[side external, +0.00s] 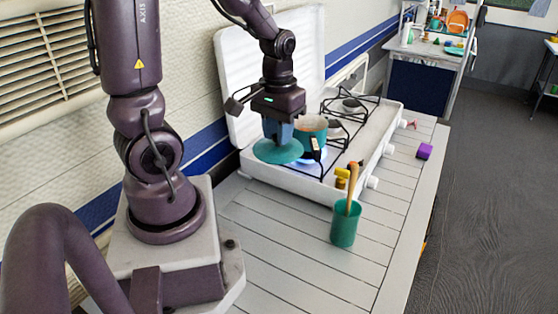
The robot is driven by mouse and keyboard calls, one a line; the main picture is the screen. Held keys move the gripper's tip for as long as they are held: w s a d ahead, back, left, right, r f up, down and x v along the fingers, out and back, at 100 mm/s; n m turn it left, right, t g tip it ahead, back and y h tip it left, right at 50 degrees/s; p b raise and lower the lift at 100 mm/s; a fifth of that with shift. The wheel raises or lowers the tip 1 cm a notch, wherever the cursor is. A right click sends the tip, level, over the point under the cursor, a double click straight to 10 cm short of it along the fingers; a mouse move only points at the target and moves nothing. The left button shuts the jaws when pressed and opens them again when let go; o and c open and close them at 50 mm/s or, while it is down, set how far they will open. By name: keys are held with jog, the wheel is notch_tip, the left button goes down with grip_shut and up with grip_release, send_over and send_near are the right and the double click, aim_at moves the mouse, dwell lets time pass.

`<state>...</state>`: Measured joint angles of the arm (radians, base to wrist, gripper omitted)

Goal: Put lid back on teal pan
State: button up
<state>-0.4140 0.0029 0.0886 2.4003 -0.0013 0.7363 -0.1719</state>
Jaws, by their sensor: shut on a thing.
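The teal lid (278,152) hangs under my gripper (279,130), which is shut on it from above. The lid is at the near left end of the white stove. The teal pan (312,128) sits on a burner just behind and to the right of the lid, with its pale inside showing at the top and its handle toward the camera. The lid and gripper hide the pan's left side. I cannot tell whether the lid touches the pan or the stove.
The white stove (285,182) has black grates and a raised back cover (235,85). A blue flame shows by the pan. A green cup (344,228) with a wooden utensil stands in front on the slatted counter.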

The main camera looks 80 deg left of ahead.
notch_tip(320, 180, up, 10)
jog(key=w+a+n, duration=0.6)
jog(key=w+a, duration=0.6)
jog(key=a, duration=0.3)
notch_tip(320, 180, down, 12)
jog(key=shift+r, duration=0.2)
jog(key=shift+f, duration=0.15)
dwell(1.9)
jog(key=o, duration=1.3)
